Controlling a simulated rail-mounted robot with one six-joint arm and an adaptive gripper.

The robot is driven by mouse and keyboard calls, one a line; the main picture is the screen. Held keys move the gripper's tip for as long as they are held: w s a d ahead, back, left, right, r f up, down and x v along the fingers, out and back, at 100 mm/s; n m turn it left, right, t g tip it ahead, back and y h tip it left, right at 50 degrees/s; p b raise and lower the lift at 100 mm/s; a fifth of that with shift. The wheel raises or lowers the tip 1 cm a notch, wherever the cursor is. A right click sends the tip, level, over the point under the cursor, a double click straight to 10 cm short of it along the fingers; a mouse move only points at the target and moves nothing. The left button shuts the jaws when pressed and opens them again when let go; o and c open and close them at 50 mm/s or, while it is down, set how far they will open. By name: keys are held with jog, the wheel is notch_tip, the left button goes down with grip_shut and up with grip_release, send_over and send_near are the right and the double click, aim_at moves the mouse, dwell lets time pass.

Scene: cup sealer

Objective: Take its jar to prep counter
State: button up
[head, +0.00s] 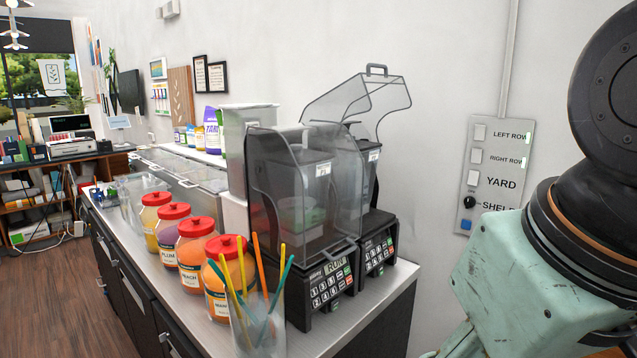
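Two black blenders stand side by side at the near end of the counter (330,335). The left blender (325,290) has its clear smoky cover (262,190) down, and a jar (312,185) with a small white label shows dimly inside. The right blender (378,252) has its cover (375,92) tipped up. Its jar (371,170) also bears a white label and is partly hidden behind the left cover. Which counter is the prep counter is not marked in view. Only my arm links show at the right; my gripper is out of view.
Red-lidded fruit jars (218,285) line the counter's front edge. A clear cup of coloured straws (258,330) stands close to the left blender. Wooden floor (60,290) is clear at left.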

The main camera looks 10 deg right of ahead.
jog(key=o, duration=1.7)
